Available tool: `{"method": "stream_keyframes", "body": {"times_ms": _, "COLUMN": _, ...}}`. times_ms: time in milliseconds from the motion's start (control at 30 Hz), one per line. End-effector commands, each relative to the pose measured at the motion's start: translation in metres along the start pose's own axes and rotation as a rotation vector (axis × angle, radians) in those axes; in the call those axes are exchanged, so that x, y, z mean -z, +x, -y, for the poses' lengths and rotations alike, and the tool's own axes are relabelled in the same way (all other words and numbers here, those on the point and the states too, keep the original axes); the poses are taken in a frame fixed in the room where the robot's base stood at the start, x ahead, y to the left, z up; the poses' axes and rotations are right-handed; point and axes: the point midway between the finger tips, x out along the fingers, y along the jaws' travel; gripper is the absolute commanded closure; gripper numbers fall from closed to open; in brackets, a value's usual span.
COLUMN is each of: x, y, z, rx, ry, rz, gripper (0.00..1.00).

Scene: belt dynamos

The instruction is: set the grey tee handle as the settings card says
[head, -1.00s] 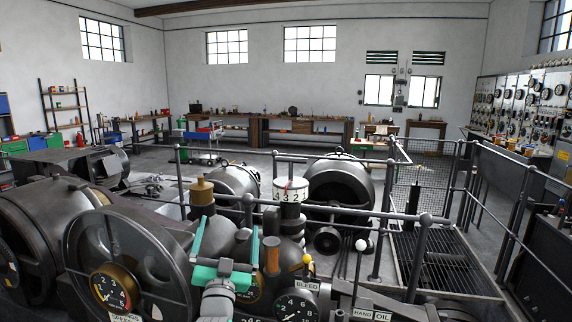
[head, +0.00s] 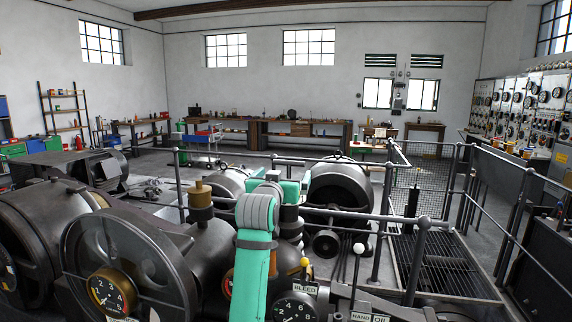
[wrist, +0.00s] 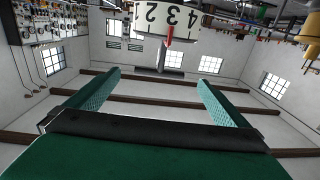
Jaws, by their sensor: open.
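I cannot make out the grey tee handle or the settings card in either current view. A white numbered drum (wrist: 150,18) shows at the top of the upside-down wrist view, with 4, 3 and 2 readable. A red pointer (wrist: 169,36) stands near the 3. My gripper (wrist: 159,78) is open, its two teal fingers wide apart with nothing between them. The drum lies beyond the fingertips, apart from them. In the head view my teal and grey arm rises at the middle and hides the drum and most of my gripper.
A brass-topped fitting (head: 201,194) stands left of my arm. A yellow-knobbed lever (head: 305,262) and a white-knobbed lever (head: 359,248) stand to its right. Grey railings (head: 345,213) cross behind.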

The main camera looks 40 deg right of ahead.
Motion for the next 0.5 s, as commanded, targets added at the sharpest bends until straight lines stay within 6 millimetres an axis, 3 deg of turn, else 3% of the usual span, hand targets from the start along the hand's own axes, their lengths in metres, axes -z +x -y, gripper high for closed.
{"method": "stream_keyframes", "body": {"times_ms": 300, "x": 0.001, "y": 0.056, "z": 0.000, "rx": 0.000, "ry": 0.001, "rz": 0.000, "gripper": 0.00}}
{"method": "stream_keyframes", "body": {"times_ms": 500, "x": 0.001, "y": 0.079, "z": -0.002, "rx": -0.002, "ry": 0.001, "rz": -0.002, "gripper": 0.00}}
